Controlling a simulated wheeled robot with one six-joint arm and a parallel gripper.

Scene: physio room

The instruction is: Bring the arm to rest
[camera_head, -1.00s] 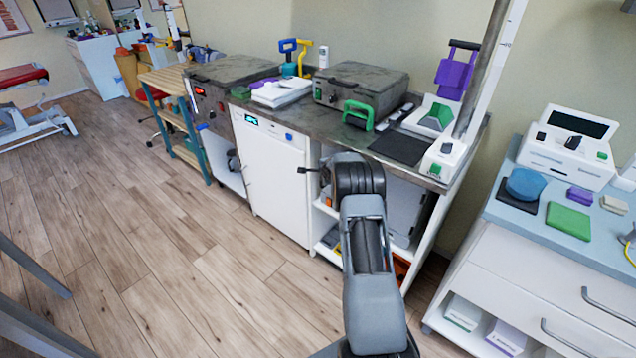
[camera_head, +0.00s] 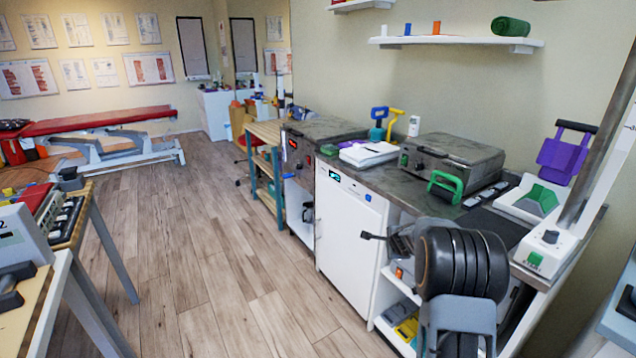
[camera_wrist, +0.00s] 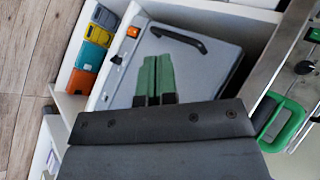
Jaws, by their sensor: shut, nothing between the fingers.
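My gripper (camera_wrist: 156,62) shows in the wrist view as two green fingers side by side, shut with nothing between them. Behind the fingers is a pale grey case or panel with a dark handle (camera_wrist: 180,41), inside a white-sided shelf unit; they do not visibly touch it. In the head view my arm rises from the bottom right, its dark ribbed joint in front of the counter's open shelves. The fingers cannot be made out clearly there.
The dark counter (camera_head: 395,178) holds a grey lidded unit (camera_head: 452,165) and a green handle (camera_head: 445,187). A white cabinet (camera_head: 350,227) stands below. A table (camera_head: 85,213) is at left, a red couch (camera_head: 95,121) farther back. Open wooden floor (camera_head: 200,255) lies between.

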